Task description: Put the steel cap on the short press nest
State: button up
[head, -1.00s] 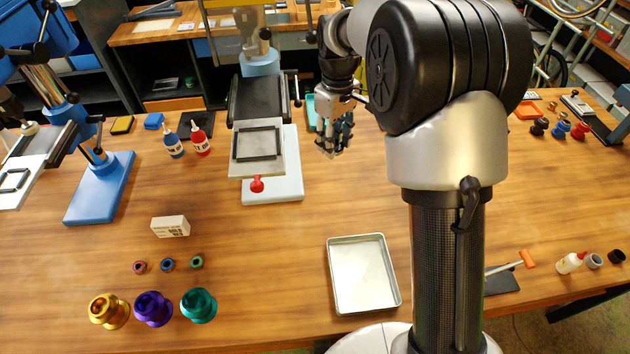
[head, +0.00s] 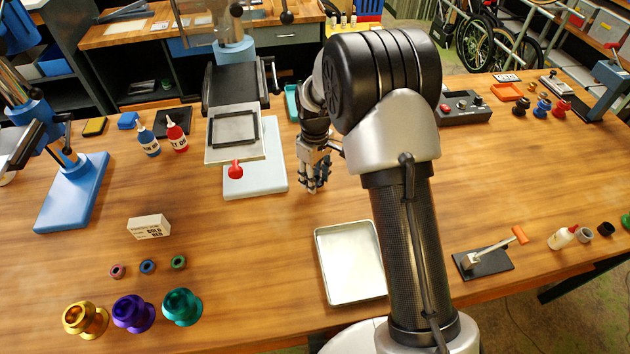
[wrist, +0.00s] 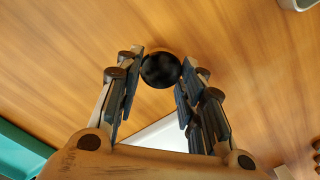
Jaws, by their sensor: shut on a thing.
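My gripper (head: 314,182) is shut on a dark, round, shiny thing, which shows between the fingertips in the wrist view (wrist: 161,70). It may be the steel cap, but its material is not clear. My gripper is above the wooden table, just right of the light-blue press. That press has a pale plate (head: 222,153) with a dark square frame (head: 235,128), which looks like a nest. I cannot tell which press is the short one.
An empty metal tray (head: 350,262) lies in front of my gripper. A red knob (head: 235,170) is on the centre press. Gold, purple and teal cups (head: 182,306), small rings (head: 148,266) and a white box (head: 149,227) are at left. A small lever tool (head: 485,260) is at right.

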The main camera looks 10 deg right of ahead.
jog(key=shift+f, duration=0.75)
jog(key=shift+f, duration=0.1)
jog(key=o, duration=1.1)
